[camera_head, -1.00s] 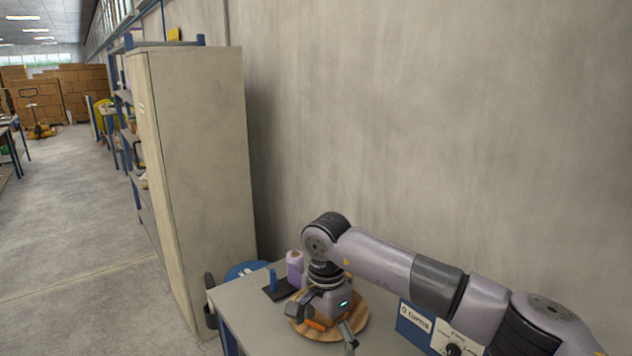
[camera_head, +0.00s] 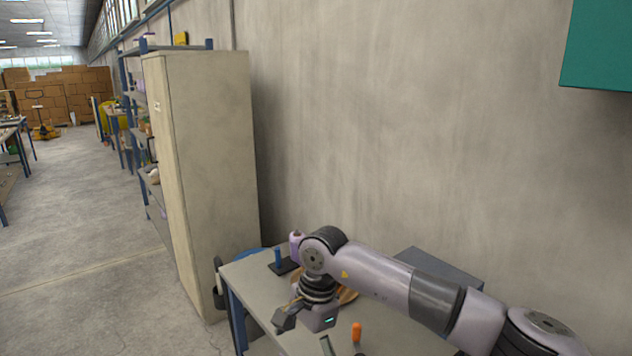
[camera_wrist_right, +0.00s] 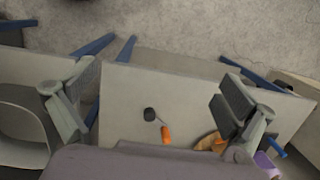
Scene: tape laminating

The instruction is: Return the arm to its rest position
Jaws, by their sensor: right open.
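My right arm (camera_head: 400,285) reaches in from the right over the table. Its gripper (camera_head: 306,333) hangs above the table's front part, in front of the round wooden plate (camera_head: 346,294). In the right wrist view the two fingers are wide apart, and the right gripper (camera_wrist_right: 155,103) is open with nothing between its pads. A tool with an orange handle (camera_wrist_right: 165,134) and a black head (camera_wrist_right: 149,115) lies on the table below. The handle (camera_head: 356,331) also shows in the head view. My left gripper is not in view.
The grey table (camera_head: 255,289) stands against the wall. A blue item on a black base (camera_head: 284,266) and a purple bottle (camera_head: 295,243) are at its back left. A grey-blue box (camera_head: 440,268) is behind my arm. A tall cabinet (camera_head: 210,170) stands left; the floor (camera_head: 80,240) beyond is open.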

